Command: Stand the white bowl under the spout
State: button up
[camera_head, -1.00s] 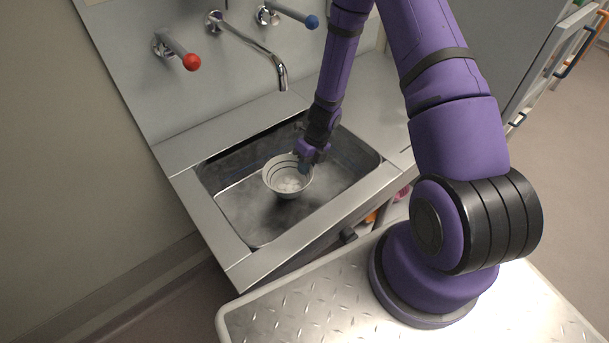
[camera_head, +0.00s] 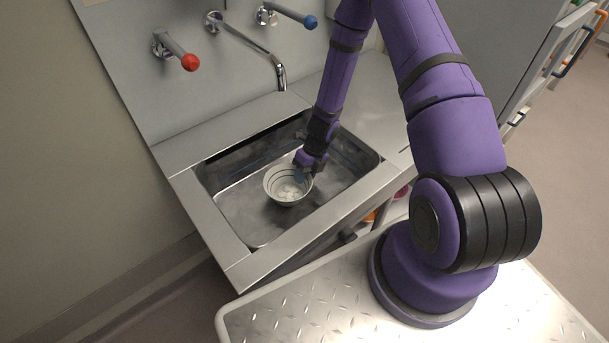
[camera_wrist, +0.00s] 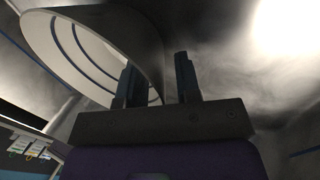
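The white bowl (camera_head: 287,188), with dark bands inside, is upright in the sink basin and appears to stand on its floor. The spout (camera_head: 280,74) comes from the wall and its tip shows above the bowl in the head view; I cannot tell whether it is straight over it. My gripper (camera_head: 303,172) is at the bowl's right rim, pointing down. In the wrist view the two fingers (camera_wrist: 158,82) are apart, with the wall of the bowl (camera_wrist: 88,45) between them and a gap visible. The contact under the bowl is hidden.
The steel sink (camera_head: 233,246) has bare basin floor around the bowl. A red-tipped tap lever (camera_head: 190,62) and a blue-tipped one (camera_head: 311,22) flank the spout on the wall. The counter (camera_head: 375,90) right of the basin is clear.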

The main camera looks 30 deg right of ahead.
jog(key=v, duration=1.2)
jog(key=shift+r, duration=0.1)
